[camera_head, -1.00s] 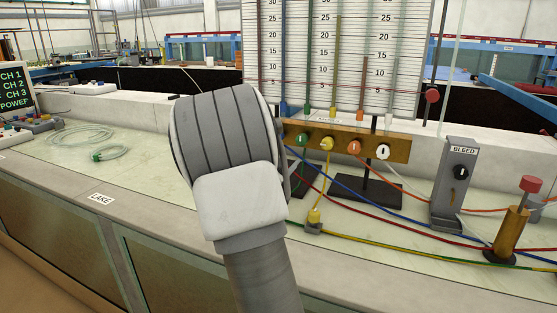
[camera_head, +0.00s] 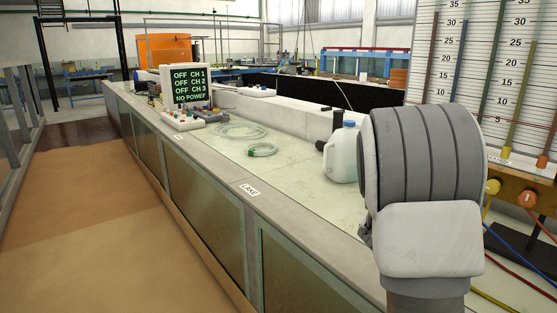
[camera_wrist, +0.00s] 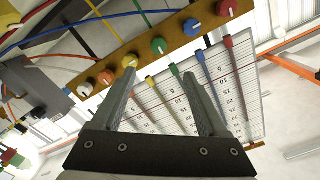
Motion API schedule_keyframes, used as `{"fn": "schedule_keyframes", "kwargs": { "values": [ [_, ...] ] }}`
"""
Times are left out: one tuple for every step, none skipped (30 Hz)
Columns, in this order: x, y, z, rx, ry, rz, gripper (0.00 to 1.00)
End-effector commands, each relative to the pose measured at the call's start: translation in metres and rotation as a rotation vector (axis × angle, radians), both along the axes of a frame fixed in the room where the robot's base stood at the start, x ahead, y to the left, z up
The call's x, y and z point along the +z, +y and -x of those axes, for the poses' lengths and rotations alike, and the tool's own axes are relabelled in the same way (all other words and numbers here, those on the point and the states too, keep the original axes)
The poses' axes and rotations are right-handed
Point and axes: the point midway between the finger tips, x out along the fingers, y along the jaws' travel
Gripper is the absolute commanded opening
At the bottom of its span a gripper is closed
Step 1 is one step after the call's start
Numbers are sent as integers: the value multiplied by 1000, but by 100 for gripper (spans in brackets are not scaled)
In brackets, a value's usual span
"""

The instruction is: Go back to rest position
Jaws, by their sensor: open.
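My gripper (camera_wrist: 165,95) shows in the wrist view with its two fingers spread apart and nothing between them. Beyond the fingers is the manometer board (camera_wrist: 165,100) with its scales and coloured tubes. A brass-coloured valve strip (camera_wrist: 110,65) with several coloured knobs runs across the upper left of that view. In the head view my arm's grey wrist link fills the right of the picture and hides part of the board (camera_head: 478,60); the gripper fingers are not clearly visible there.
The long bench (camera_head: 215,165) carries a monitor (camera_head: 184,84), a coiled clear hose (camera_head: 240,131) and a white jug with a blue cap (camera_head: 341,155). The brown floor (camera_head: 80,215) at left is clear. Coloured hoses hang at the lower right (camera_head: 515,250).

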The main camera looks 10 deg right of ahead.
Motion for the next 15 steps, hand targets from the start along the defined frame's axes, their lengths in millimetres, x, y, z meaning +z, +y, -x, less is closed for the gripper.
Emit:
{"fn": "schedule_keyframes", "kwargs": {
  "values": [
    [2,4,-2,18,1,-11,76],
    [3,7,-4,34,6,-24,76],
    [4,14,-7,63,13,-43,76],
    [6,20,-9,91,20,-59,76],
    [7,27,-12,122,29,-78,76],
    [8,38,-15,170,46,-104,76],
    [10,47,-18,208,59,-124,76],
    [11,57,-20,250,74,-143,76],
    [13,71,-22,304,96,-168,76],
    [15,82,-23,345,113,-185,76],
    [16,93,-24,386,130,-200,76],
    [18,108,-23,440,155,-218,76],
    [20,119,-23,480,175,-229,76],
    [21,131,-21,520,195,-239,76],
    [23,146,-18,573,224,-252,76]
  ]
}}
